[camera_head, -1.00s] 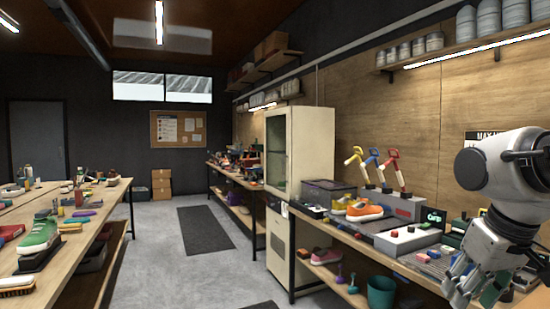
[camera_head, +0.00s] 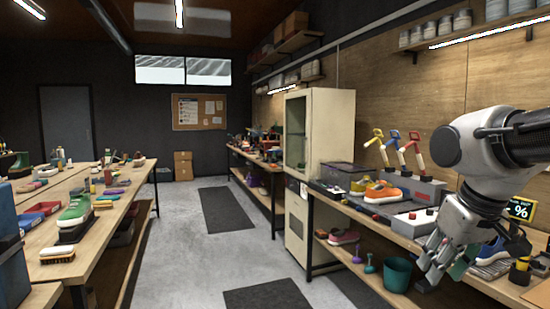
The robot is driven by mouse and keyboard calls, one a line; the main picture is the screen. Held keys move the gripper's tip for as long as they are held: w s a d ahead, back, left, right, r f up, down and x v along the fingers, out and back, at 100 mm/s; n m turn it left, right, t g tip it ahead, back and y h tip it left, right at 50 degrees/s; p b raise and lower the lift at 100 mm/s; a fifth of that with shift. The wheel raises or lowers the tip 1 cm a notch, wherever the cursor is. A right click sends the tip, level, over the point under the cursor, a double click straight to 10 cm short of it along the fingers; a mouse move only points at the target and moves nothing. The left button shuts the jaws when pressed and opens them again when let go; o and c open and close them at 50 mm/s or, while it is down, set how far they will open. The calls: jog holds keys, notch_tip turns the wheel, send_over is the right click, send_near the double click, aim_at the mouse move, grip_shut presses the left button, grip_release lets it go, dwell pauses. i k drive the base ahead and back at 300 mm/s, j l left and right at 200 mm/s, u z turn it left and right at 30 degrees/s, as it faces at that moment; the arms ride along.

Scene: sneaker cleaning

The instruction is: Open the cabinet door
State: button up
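A tall cream cabinet (camera_head: 331,128) stands against the right wall, past the end of the right workbench. Its upper door (camera_head: 296,132) has a glass pane in a cream frame and looks closed. A cream lower front (camera_head: 296,222) is below it, partly hidden by the bench end. The door's handle is too small to make out. My gripper (camera_head: 446,268) is at the lower right, over the near part of the right workbench, far from the cabinet. Its fingers look spread, with nothing seen held between them.
The right workbench (camera_head: 360,207) carries an orange sneaker (camera_head: 383,193) and tools; a teal bucket (camera_head: 397,274) is on its lower shelf. The left table (camera_head: 100,235) holds a green sneaker (camera_head: 75,211). The grey floor between them is free, with flat dark mats (camera_head: 225,209).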

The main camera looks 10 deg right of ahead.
aim_at(308, 93)
jog(key=i, duration=3.4)
jog(key=i+j+z, duration=0.15)
jog(key=i, duration=0.35)
jog(key=i+j+z, duration=0.1)
jog(key=i, duration=0.4)
jog(key=j, duration=0.1)
